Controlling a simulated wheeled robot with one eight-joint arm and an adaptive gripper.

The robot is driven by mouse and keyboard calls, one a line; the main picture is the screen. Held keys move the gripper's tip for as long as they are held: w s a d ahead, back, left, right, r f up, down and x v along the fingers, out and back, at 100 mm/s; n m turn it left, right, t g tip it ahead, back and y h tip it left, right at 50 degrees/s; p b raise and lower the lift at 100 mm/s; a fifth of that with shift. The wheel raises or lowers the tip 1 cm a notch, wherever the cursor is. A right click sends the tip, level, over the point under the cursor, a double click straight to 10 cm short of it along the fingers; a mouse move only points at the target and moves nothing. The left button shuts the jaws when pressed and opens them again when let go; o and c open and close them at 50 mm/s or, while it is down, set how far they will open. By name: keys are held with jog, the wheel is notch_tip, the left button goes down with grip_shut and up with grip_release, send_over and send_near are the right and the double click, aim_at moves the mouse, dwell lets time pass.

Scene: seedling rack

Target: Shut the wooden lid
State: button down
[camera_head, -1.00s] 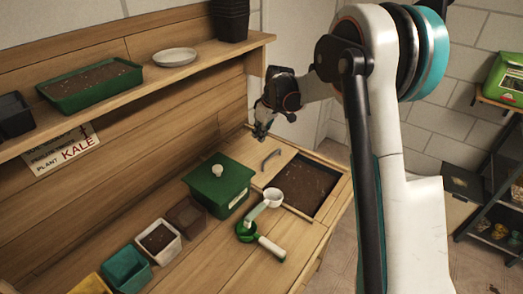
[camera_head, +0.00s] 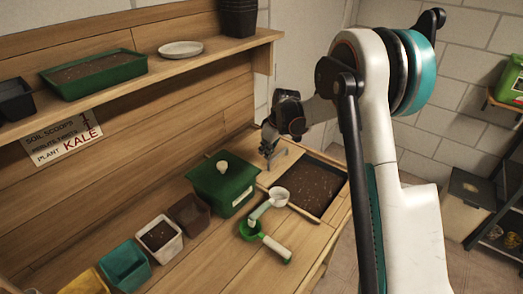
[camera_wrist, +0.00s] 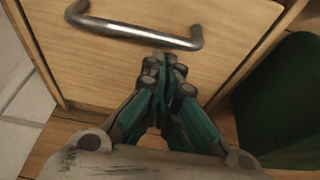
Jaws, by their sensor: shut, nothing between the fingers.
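The wooden lid (camera_wrist: 215,18) fills much of the wrist view, with a curved metal bar handle (camera_wrist: 130,32) on it. In the head view the lid lies at the back of the bench, beside an open soil bin (camera_head: 312,185); the soil in the bin is uncovered. My gripper (camera_wrist: 168,65) is shut and empty, its fingertips over the lid just beside the handle, near the handle's right end in the wrist view. I cannot tell whether they touch the lid. In the head view my gripper (camera_head: 270,158) hides part of the lid and handle.
A green box with a knobbed lid (camera_head: 222,183) stands left of the bin. A white and green scoop pair (camera_head: 265,232) lies in front, close to the bin's edge. Several pots (camera_head: 160,238) line the bench to the left. A shelf (camera_head: 130,88) runs above.

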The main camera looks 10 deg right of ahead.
jog(key=shift+s+d, duration=0.25)
jog(key=shift+s, duration=0.05)
jog(key=s+d, duration=1.4)
jog(key=s, duration=0.3)
jog(key=shift+s, duration=0.2)
